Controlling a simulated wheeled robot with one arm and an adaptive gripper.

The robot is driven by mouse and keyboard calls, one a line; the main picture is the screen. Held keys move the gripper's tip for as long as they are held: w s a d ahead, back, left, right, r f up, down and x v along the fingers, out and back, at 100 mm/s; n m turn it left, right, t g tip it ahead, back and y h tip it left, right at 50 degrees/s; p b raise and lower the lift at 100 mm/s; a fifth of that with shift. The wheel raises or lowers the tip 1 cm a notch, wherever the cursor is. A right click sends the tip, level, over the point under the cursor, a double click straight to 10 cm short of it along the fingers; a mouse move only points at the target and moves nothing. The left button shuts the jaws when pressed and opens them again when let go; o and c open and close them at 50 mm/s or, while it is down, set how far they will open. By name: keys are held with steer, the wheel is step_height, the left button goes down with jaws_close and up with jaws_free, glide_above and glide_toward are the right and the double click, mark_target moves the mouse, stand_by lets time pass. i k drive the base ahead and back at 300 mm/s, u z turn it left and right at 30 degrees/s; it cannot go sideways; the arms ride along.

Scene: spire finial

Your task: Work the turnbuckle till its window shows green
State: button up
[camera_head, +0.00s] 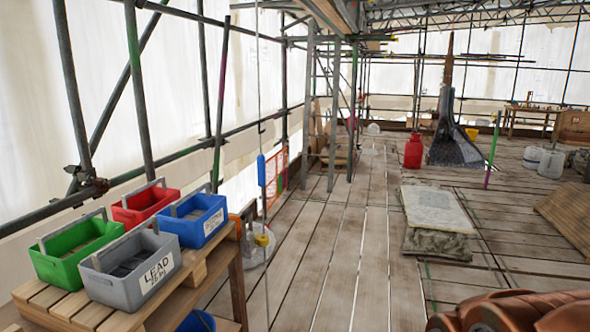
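A thin vertical wire (259,90) hangs in the left middle of the head view, just past the wooden bench. It carries a long blue fitting (262,170) at mid height and a yellow fitting (262,240) lower down. Either could be the turnbuckle; I cannot tell which. No window, and no green or other window colour, can be made out on them at this size. My gripper is not in view, so its state does not show.
A wooden bench (190,292) at lower left holds green, red, blue and grey tool trays. A blue bucket (197,322) is under it. Reddish-brown rounded metal (515,312) fills the lower right corner. A pale slab (435,208) lies right of centre. The plank floor (345,260) between is mostly clear.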

mark_target(261, 163)
steer(key=z, duration=0.7)
steer(key=i, duration=3.3)
steer(key=u, duration=3.6)
